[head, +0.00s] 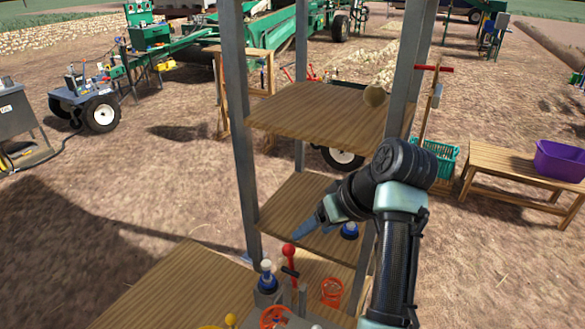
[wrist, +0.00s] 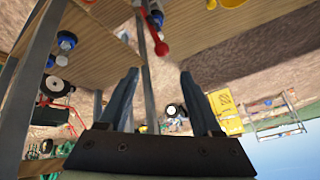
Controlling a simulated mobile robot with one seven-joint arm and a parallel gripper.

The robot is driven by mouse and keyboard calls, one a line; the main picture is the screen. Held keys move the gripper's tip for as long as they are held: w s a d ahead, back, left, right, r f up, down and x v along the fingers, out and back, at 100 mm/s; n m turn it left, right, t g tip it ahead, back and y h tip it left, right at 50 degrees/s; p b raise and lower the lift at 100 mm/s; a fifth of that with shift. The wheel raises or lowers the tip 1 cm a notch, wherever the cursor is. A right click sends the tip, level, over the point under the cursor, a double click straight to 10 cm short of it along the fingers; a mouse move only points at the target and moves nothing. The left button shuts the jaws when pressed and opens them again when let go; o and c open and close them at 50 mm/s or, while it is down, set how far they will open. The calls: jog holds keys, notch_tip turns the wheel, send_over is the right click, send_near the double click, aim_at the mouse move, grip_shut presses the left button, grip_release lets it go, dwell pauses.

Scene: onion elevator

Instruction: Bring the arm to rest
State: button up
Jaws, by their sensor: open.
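My gripper (head: 305,231) is in front of the wooden shelf rack, at about the height of its middle shelf (head: 285,205). In the wrist view its two dark blue fingers (wrist: 158,95) stand apart with nothing between them. My arm is bent and reaches in from the lower right of the head view. A red-knobbed lever (head: 289,250) stands below the gripper, and the red knob also shows in the wrist view (wrist: 161,49). The lever looks apart from the fingers.
Grey posts (head: 240,130) frame the shelves. A blue-based knob (head: 267,276) and red valve wheels (head: 332,291) sit on the lower panel. A bench (head: 500,172) with a purple tub (head: 560,161) stands at the right, near a green crate (head: 440,158). Open dirt lies at the left.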

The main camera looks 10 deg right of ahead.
jog(key=w+a+r+m+t+h+b, duration=0.1)
jog(key=w+a+r+t+h, duration=0.15)
jog(key=r+t, duration=0.55)
jog(key=w+a+r+m+t+h, duration=0.1)
jog(key=a+r+t, duration=0.2)
jog(key=r, duration=0.9)
jog(key=s+a+r+t, duration=0.2)
jog(key=s+r+t, duration=0.3)
jog(key=s+r, duration=0.5)
jog(key=s+a+r+m+t+b, duration=0.1)
jog(key=s+a+r+t, duration=0.2)
jog(key=s+r+t, duration=0.3)
jog(key=s+r, duration=0.4)
jog(key=s, duration=0.1)
jog(key=shift+r+h, duration=0.35)
jog(key=shift+w, duration=0.1)
